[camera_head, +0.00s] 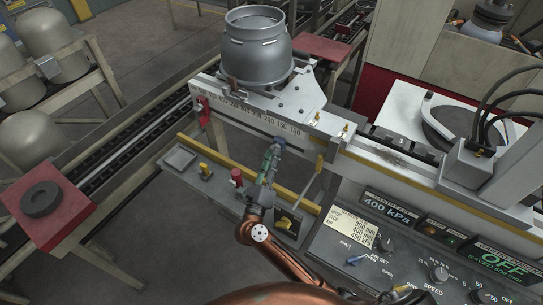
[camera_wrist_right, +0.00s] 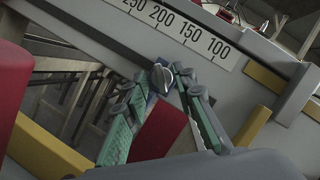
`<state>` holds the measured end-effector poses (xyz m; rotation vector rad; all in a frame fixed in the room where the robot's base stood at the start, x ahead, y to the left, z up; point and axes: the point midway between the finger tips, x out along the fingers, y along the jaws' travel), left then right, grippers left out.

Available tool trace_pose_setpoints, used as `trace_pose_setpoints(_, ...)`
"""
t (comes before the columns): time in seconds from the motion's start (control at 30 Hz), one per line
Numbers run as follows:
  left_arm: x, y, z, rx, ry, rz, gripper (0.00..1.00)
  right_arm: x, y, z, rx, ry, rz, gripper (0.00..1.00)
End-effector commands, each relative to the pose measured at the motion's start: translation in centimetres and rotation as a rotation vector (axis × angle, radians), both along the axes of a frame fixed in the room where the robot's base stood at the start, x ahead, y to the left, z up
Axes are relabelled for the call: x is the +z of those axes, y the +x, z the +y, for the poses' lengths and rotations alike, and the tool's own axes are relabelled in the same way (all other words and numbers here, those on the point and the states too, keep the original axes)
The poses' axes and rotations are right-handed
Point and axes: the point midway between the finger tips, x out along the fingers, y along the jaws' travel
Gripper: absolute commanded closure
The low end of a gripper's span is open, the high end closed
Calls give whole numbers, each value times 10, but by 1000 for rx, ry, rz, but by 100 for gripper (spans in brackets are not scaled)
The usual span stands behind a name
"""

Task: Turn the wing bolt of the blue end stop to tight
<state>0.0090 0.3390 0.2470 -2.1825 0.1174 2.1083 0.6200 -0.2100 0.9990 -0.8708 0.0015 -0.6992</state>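The blue end stop (camera_head: 280,142) sits on the front of the scaled rail, below the low-number end of its scale. Its silver wing bolt (camera_wrist_right: 162,79) shows in the right wrist view, with its wing tilted a little off upright. My right gripper (camera_head: 270,160) has green fingers and reaches up to the end stop from below. In the right wrist view its fingers (camera_wrist_right: 163,85) converge on both sides of the wing bolt and appear closed on it. The contact faces are partly hidden. Most of the end stop is hidden behind the fingers and bolt. My left gripper is not in view.
A grey metal vessel (camera_head: 258,50) stands on the plate above the rail. A red knob (camera_head: 236,176) and a yellow-handled switch (camera_head: 287,222) are close to my right wrist. The control panel (camera_head: 420,250) lies to the right. Yellow bars flank the fingers.

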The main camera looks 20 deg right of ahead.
Motion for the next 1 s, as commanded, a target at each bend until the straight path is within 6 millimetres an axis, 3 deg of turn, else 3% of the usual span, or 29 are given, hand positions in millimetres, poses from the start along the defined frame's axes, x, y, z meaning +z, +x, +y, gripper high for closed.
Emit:
trace_pose_setpoints(0.3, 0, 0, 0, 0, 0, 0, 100, 1, 3, -2, 1, 0, 1, 75)
trace_pose_setpoints(0.67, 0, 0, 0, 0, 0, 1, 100, 1, 2, -2, 1, 0, 1, 100)
trace_pose_setpoints(1.0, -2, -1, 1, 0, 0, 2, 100, 0, 2, -1, 0, 4, -3, 100)
